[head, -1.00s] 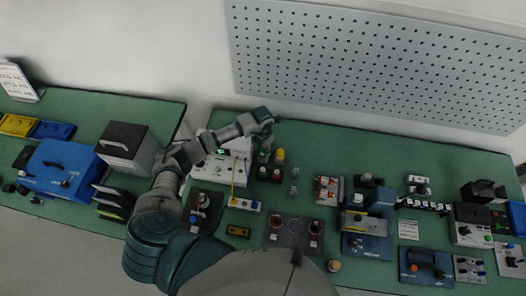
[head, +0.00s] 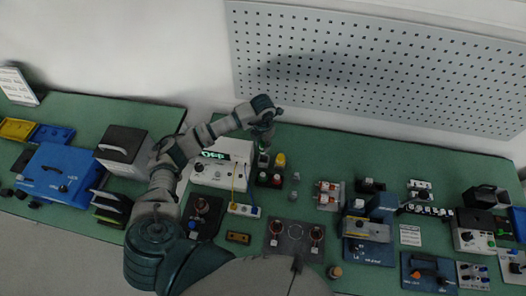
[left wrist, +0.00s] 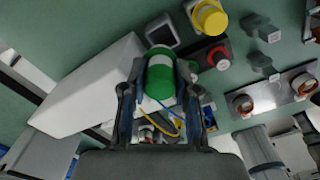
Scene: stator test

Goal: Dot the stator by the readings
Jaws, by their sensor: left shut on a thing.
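My left gripper (head: 264,138) hangs over the back middle of the bench. In the left wrist view its fingers are shut on a green marker (left wrist: 161,76) with a white band. A white tester (head: 222,170) has a lit green display (head: 213,154), too small to read surely. My right gripper is not visible.
A black fixture (head: 203,208) stands left of the plate, and a small white terminal block (head: 243,210) carries yellow and blue leads. A blue press-like station (head: 369,252) and several instruments fill the right. A grey box (head: 122,152) and blue case (head: 58,180) stand left.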

